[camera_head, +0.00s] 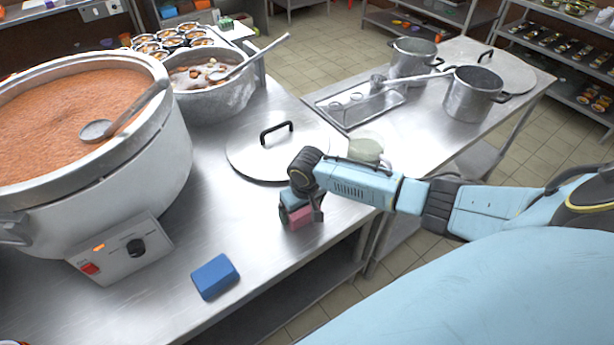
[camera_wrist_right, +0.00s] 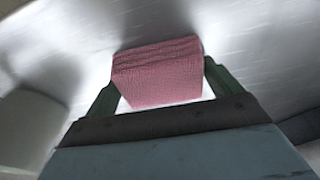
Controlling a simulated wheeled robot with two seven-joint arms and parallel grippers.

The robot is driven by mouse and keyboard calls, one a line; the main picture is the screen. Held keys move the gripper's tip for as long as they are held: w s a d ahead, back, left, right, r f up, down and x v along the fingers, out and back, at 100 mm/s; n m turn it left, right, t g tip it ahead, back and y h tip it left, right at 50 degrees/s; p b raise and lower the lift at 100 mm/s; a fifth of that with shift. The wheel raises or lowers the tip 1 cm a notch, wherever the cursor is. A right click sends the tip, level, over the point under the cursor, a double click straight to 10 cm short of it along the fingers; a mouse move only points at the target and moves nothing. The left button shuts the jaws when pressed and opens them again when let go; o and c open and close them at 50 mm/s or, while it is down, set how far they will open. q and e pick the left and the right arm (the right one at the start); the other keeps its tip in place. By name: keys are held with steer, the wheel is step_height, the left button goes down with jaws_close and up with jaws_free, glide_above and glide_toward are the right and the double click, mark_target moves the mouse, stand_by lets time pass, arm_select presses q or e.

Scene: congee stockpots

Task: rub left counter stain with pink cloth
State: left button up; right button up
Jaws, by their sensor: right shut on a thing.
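The pink cloth (camera_wrist_right: 158,75) is a folded block held between the two fingers of my right gripper (camera_wrist_right: 160,88). In the head view the cloth (camera_head: 300,216) shows below my right gripper (camera_head: 300,208), over the front part of the left steel counter (camera_head: 205,215), near its right edge. Whether it touches the counter I cannot tell. My right gripper is shut on it. I cannot make out a stain on the counter; the area under the cloth and gripper is hidden. My left gripper is not in view.
A large stockpot of orange congee (camera_head: 75,100) stands at the left. A round lid (camera_head: 275,150) with a black handle lies behind my right gripper. A blue sponge-like block (camera_head: 215,277) lies near the front edge. A second pot (camera_head: 215,95) holds a ladle. Bare counter lies between them.

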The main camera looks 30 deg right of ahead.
steer(key=d, duration=0.3)
steer(key=shift+d, duration=0.2)
step_height(320, 180, up, 2)
steer(key=shift+r+p, duration=0.25)
steer(key=shift+p, duration=0.95)
step_height(320, 180, up, 6)
steer(key=p, duration=0.6)
steer(key=shift+a+f, duration=0.1)
steer(key=shift+f, duration=0.1)
